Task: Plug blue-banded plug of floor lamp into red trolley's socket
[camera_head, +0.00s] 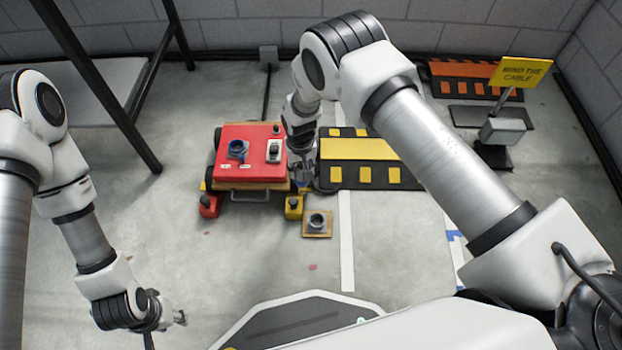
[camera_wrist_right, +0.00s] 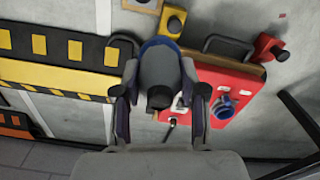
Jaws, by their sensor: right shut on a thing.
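The red trolley (camera_head: 250,165) stands left of centre in the head view, with a blue-ringed socket (camera_head: 238,149) on its top. In the right wrist view the trolley (camera_wrist_right: 243,88) and its blue socket (camera_wrist_right: 222,106) lie right of the fingers. My right gripper (camera_wrist_right: 160,92) is shut on a grey plug with a blue band (camera_wrist_right: 158,68). In the head view the right gripper (camera_head: 304,180) is beside the trolley's right edge, and the plug is hard to make out. My left gripper (camera_head: 178,318) is low at left, apart from everything; its jaws are unclear.
A wooden board with a grey socket (camera_head: 317,223) lies in front of the trolley. A yellow-black cable ramp (camera_head: 365,160) lies right of it. A yellow sign (camera_head: 521,72) and an orange-black ramp (camera_head: 465,70) are at back right. The floor before the trolley's left is clear.

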